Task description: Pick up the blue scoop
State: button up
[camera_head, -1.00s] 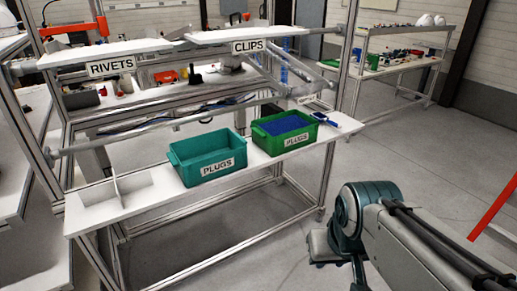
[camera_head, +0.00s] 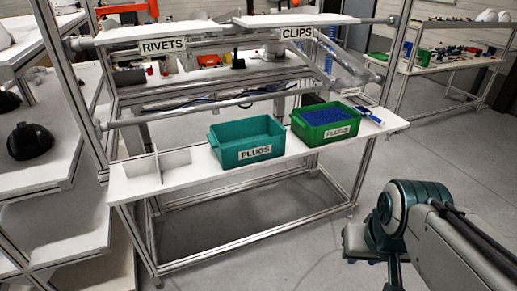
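The blue scoop (camera_head: 371,117) lies on the white shelf of the workstation, just right of the green bin; it looks small, with a pale part toward its upper left end. The green bin (camera_head: 339,135) is labelled PLUGS and is filled with small blue pieces. My arm shows at the lower right, well in front of the shelf and apart from the scoop. My gripper's fingers cannot be made out in this view.
A teal bin (camera_head: 226,154), also labelled PLUGS, stands left of the green one. A white divider (camera_head: 158,170) is at the shelf's left end. RIVETS (camera_head: 163,46) and CLIPS (camera_head: 297,33) shelves hang above. Metal posts frame the station. The floor at right is open.

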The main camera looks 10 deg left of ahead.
aim_at(364, 111)
jog(key=z, duration=0.2)
jog(key=i, duration=0.55)
jog(key=z, duration=0.45)
jog(key=i, duration=1.85)
jog(key=u, duration=0.45)
